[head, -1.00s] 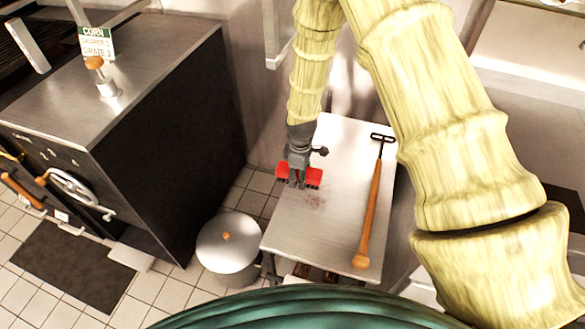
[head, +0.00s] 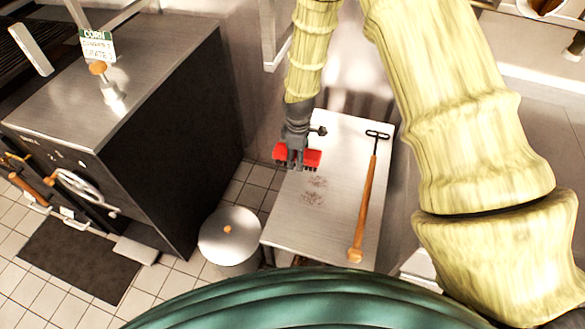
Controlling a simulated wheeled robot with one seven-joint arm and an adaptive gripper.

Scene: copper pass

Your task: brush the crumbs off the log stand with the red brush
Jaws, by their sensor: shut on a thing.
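The log stand (head: 338,225) is a steel-topped table in the middle of the head view. Dark reddish crumbs (head: 314,192) lie in a patch on its top, left of centre. My gripper (head: 296,158) is shut on the red brush (head: 312,158), with red showing on both sides of the fingers. The brush is above the left edge of the stand, on the far side of the crumbs. I cannot tell whether its dark bristles touch the top.
A long wooden-handled tool (head: 366,205) lies along the right of the stand. A lidded steel bin (head: 229,242) stands on the floor at the stand's left. A large dark oven (head: 150,140) is further left, with a dark mat (head: 78,258) before it.

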